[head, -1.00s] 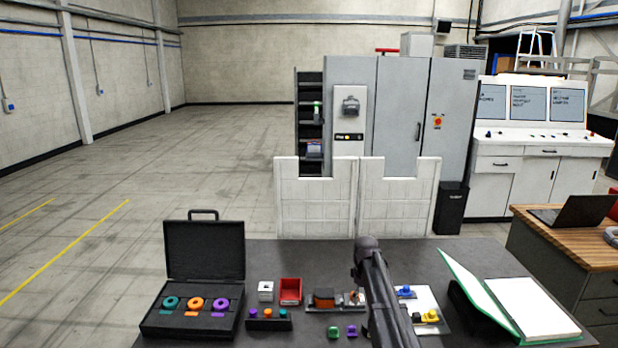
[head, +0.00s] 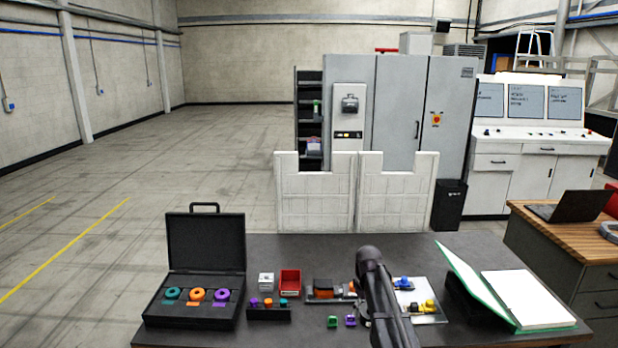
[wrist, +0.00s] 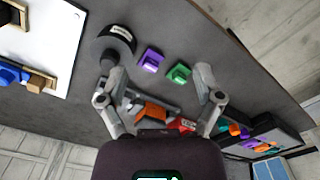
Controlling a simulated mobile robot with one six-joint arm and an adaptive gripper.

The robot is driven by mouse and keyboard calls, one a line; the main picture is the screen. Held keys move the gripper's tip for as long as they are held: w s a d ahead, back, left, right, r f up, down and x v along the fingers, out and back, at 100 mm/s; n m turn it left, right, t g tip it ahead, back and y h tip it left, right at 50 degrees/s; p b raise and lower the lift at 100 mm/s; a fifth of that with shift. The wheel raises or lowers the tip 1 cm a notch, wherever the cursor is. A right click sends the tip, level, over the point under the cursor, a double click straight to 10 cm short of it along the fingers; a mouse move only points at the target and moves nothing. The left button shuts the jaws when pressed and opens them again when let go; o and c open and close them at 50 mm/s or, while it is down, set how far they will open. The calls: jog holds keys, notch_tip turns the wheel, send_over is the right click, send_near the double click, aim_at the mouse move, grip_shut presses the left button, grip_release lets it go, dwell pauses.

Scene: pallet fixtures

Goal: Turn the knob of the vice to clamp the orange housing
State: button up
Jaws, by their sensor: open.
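The orange housing (head: 323,293) sits in the grey vice (head: 340,298) near the middle of the dark table. In the wrist view, the housing (wrist: 152,113) lies between my gripper's two fingers in the picture, with grey vice parts (wrist: 172,107) beside it. My gripper (wrist: 160,76) is open, its fingers spread wide with nothing held between them. I cannot tell its height above the vice, or whether a finger touches it. The knob is not clearly visible. In the head view my arm hides the gripper and the right end of the vice.
A green block (wrist: 179,73), a purple block (wrist: 151,60) and a black round object (wrist: 114,45) lie near the vice. A red bin (head: 290,281) is behind left. An open black case (head: 196,322) stands at left, a green binder (head: 475,285) at right.

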jog(key=s+f+m+b, duration=0.3)
jog(key=s+f, duration=0.1)
jog(key=s, duration=0.7)
jog(key=s+f+m+b, duration=0.4)
jog(key=s, duration=0.8)
jog(key=shift+s+b, duration=0.25)
jog(key=shift+b, duration=0.05)
